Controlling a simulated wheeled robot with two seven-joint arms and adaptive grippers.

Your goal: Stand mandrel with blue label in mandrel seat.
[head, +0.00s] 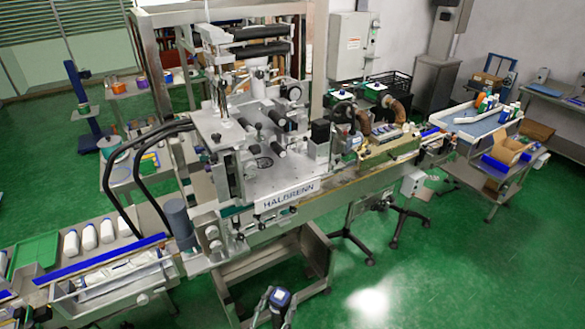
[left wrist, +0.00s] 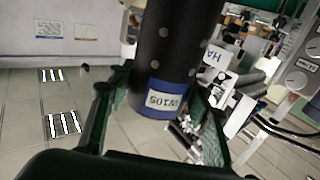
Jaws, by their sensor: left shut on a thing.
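The mandrel (left wrist: 170,50) is a dark cylinder with small round spots. Its blue label (left wrist: 158,101) reads W105 and appears upside down in the left wrist view. My left gripper (left wrist: 160,92) is shut around the mandrel near the labelled end, with a dark finger on each side. In the head view my left gripper (head: 277,302) is small at the bottom edge, in front of the machine, with a dark, blue-faced piece between its fingers. I cannot make out the mandrel seat for certain. My right gripper is not in view.
The HALBRENN machine (head: 292,196) fills the middle, with rollers and a metal deck. Black curved rails (head: 128,160) rise at its left. A side table (head: 470,130) is at right. Green floor (head: 440,270) is clear at front right.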

